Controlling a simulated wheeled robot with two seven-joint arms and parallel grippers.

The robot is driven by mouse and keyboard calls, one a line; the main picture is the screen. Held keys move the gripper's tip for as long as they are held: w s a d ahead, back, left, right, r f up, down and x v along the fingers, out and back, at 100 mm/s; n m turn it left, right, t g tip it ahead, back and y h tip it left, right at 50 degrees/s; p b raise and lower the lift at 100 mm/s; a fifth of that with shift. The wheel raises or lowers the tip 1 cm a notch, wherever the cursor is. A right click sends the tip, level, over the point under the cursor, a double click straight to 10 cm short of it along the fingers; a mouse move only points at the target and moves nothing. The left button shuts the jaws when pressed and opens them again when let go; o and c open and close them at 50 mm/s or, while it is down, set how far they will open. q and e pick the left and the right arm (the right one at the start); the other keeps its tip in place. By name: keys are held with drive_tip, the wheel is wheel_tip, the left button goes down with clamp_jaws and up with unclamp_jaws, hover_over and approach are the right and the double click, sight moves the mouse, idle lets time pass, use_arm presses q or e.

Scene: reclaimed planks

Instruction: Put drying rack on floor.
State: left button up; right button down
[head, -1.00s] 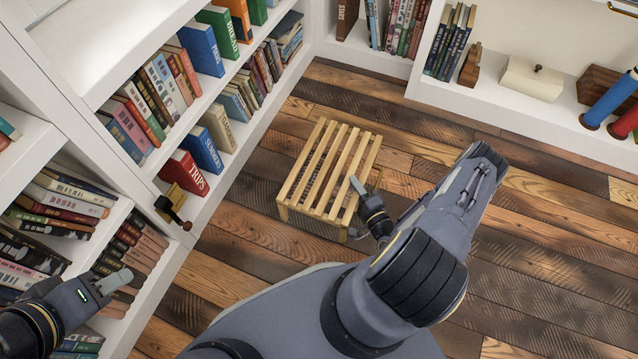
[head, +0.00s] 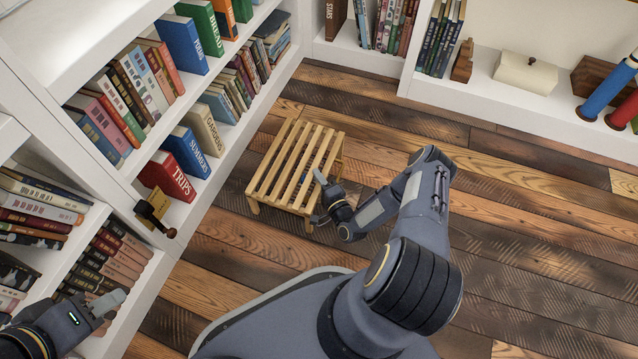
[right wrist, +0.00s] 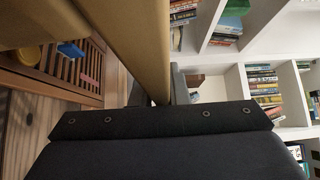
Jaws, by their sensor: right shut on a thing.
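The drying rack (head: 290,168) is a low frame of pale wooden slats with short legs. It is level and upright, just above or on the floor (head: 250,230) in front of the left bookcase; I cannot tell whether its legs touch. My right gripper (head: 324,198) is shut on its right side, and the arm partly hides that edge. In the right wrist view, tan bars of the rack (right wrist: 125,40) fill the upper left, close to the camera, with the fingers largely hidden. My left gripper (head: 108,302) is at the lower left by the lower bookshelf, away from the rack; its jaw opening is unclear.
The white left bookcase (head: 215,185) with books stands close to the rack's left. A dark-handled object (head: 152,212) sits on its lower shelf edge. Another white shelf (head: 470,100) runs along the back. Plank floor is clear at the right.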

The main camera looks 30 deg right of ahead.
drive_tip(key=shift+f, duration=0.85)
drive_tip(key=shift+f, duration=0.2)
drive_tip(key=c, duration=1.4)
unclamp_jaws()
